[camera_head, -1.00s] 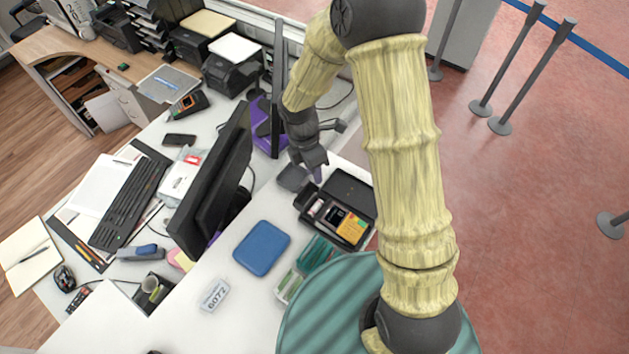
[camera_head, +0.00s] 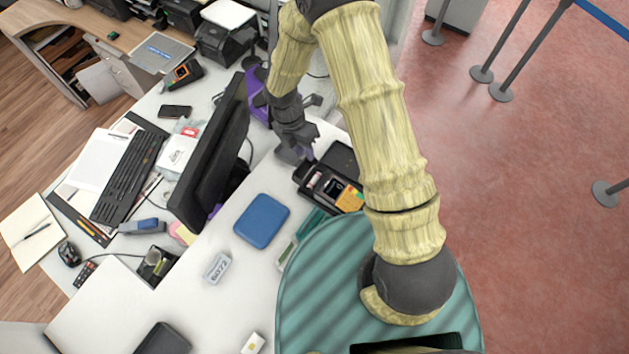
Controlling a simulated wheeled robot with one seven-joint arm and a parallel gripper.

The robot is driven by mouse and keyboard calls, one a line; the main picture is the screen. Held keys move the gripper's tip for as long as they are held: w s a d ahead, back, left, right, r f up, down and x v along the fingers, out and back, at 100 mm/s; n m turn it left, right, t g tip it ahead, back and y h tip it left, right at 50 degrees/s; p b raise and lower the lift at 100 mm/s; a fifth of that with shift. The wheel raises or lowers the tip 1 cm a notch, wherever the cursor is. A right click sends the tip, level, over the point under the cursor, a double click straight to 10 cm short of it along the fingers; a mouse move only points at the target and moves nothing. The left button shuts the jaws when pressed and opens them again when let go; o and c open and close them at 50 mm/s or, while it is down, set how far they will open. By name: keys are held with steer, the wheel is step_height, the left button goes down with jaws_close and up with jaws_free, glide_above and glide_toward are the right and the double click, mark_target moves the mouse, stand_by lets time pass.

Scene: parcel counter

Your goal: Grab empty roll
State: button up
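My gripper (camera_head: 304,153) hangs over the counter, pointing down, at the back left corner of an open black case (camera_head: 300,174). The case holds a dark device, a yellow-orange item (camera_head: 348,198) and a small pale piece (camera_head: 317,180) that is too small to identify. No empty roll can be told for certain. A small pale, round-looking item (camera_head: 154,260) stands in a black holder (camera_head: 158,277) at the lower left; it may be a roll.
A monitor (camera_head: 212,150) stands left of my gripper, with a keyboard (camera_head: 130,178) beyond it. A blue pad (camera_head: 262,221) and a white number tag (camera_head: 217,268) lie on the counter. A black item (camera_head: 163,339) lies at the front. White counter around the tag is clear.

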steer(key=b, duration=0.5)
glide_above(314, 181)
steer(key=w+a, duration=0.1)
steer(key=w, duration=0.1)
step_height(314, 181, down, 7)
steer(key=shift+w+a+r, duration=0.1)
steer(key=shift+w+r, duration=0.05)
